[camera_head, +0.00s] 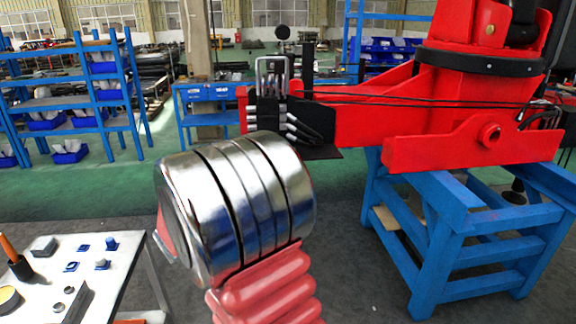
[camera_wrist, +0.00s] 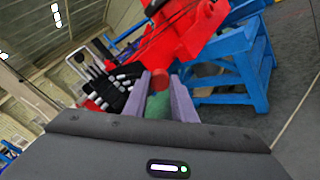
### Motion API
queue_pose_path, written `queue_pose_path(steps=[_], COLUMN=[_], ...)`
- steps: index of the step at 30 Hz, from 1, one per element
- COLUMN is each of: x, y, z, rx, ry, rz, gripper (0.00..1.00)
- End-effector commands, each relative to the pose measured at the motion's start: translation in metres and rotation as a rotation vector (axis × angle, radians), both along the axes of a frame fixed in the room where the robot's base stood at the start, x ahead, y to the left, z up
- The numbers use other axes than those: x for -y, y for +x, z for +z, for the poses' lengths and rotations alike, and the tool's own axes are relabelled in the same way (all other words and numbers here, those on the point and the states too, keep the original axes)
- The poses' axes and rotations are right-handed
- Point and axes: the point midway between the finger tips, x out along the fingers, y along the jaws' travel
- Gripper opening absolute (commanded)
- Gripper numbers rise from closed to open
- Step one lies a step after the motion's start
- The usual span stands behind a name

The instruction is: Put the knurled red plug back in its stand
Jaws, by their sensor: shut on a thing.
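In the wrist view my gripper (camera_wrist: 159,86) points toward the red crane, its two pale purple fingers a narrow gap apart. A small red piece (camera_wrist: 161,72) shows at the fingertips, and my gripper is shut on it; it appears to be the red plug. Its knurling is too small to make out. A green patch lies below it between the fingers; I cannot tell whether it is part of the held thing or floor behind. In the head view my silver and red arm hides the gripper and plug. I cannot pick out the plug's stand for certain.
A red crane base (camera_head: 440,150) rests on a blue steel frame (camera_head: 440,235) at the right. Black hoses and a lever block (camera_head: 285,120) sit at its left end. A pale table (camera_head: 75,265) with small parts stands at lower left. Blue shelving (camera_head: 75,95) stands behind.

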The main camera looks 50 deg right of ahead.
Motion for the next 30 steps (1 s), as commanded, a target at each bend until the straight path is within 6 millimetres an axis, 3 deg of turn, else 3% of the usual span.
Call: queue_pose_path(steps=[6,15,23,30], x=[-0.061,-0.153,-0.239,-0.314], y=[0.048,0.089,0.102,0.095], z=[-0.057,-0.133,-0.198,-0.255], rx=[-0.007,-0.007,-0.007,-0.007], ry=[0.001,0.001,0.000,0.000], rz=[0.108,0.262,0.412,0.558], gripper=[0.00,0.00,0.00,0.00])
